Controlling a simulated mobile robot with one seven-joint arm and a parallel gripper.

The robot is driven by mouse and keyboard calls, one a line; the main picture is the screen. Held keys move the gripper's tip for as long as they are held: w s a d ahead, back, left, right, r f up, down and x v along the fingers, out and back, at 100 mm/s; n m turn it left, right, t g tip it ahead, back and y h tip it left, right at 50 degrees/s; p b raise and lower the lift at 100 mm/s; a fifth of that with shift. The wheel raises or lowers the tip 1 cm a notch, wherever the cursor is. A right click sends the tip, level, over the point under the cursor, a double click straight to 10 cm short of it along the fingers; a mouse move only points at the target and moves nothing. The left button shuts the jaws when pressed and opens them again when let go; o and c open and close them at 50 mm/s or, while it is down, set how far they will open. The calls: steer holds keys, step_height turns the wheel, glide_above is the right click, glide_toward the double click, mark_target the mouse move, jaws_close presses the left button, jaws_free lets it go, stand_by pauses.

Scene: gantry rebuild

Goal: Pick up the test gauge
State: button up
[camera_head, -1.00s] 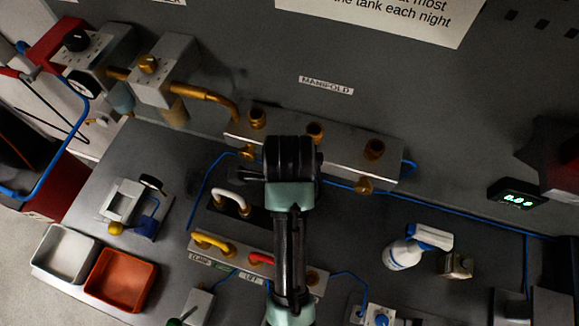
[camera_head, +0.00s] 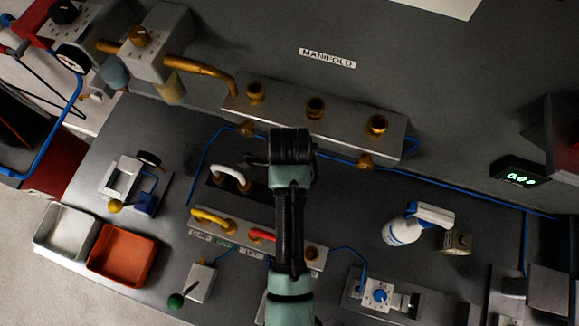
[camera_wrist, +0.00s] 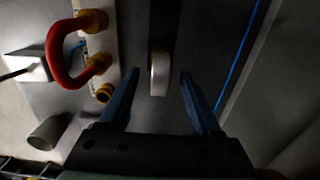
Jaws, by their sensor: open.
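In the wrist view, my gripper (camera_wrist: 157,90) is open, with one blue finger on each side of a pale, rounded thing (camera_wrist: 159,74). This thing is narrow and seems to be seen edge-on, and I see a gap to each finger. It may be the test gauge, but no dial face shows, so I cannot tell for sure. I cannot tell its distance from the fingertips. In the head view my own arm hides this spot, and the gripper fingers do not show.
A red hose loop (camera_wrist: 62,62) on brass fittings stands left of my fingers. A blue line (camera_wrist: 239,60) runs at their right. The manifold (camera_head: 345,124) lies behind my arm. A spray bottle (camera_head: 405,230) stands to the right; a white tray (camera_head: 44,247) and orange tray (camera_head: 102,270) stand left.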

steer(key=shift+f+p, duration=0.45)
steer(key=shift+f, duration=1.7)
jaws_close()
